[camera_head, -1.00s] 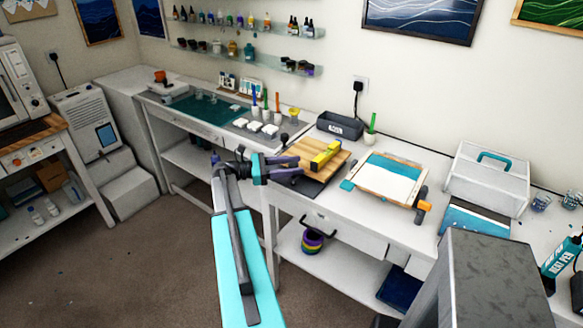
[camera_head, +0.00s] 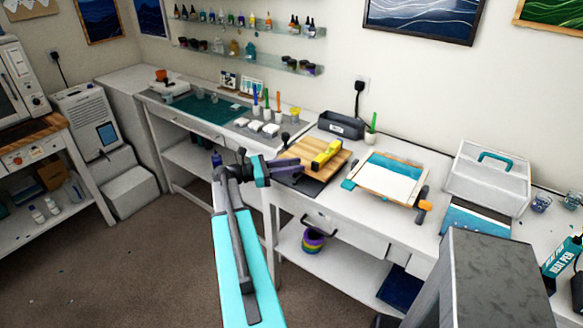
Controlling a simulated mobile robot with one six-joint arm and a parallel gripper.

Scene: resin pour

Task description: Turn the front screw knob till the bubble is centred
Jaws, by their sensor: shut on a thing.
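A wooden board (camera_head: 306,161) lies on a dark base (camera_head: 306,185) on the white bench. A yellow level (camera_head: 326,154) rests on the board; its bubble is too small to make out. My gripper (camera_head: 298,166) reaches in from the left at the board's front left edge. Its dark fingers are shut at the spot where a front screw knob would be; the knob itself is hidden by the fingers or too small to tell.
A wood-framed panel (camera_head: 391,179) with orange and teal clamps lies to the right. A dark bin (camera_head: 340,125) and a cup with a green stick (camera_head: 371,135) stand behind. A drawer handle (camera_head: 318,226) sticks out below the bench top.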

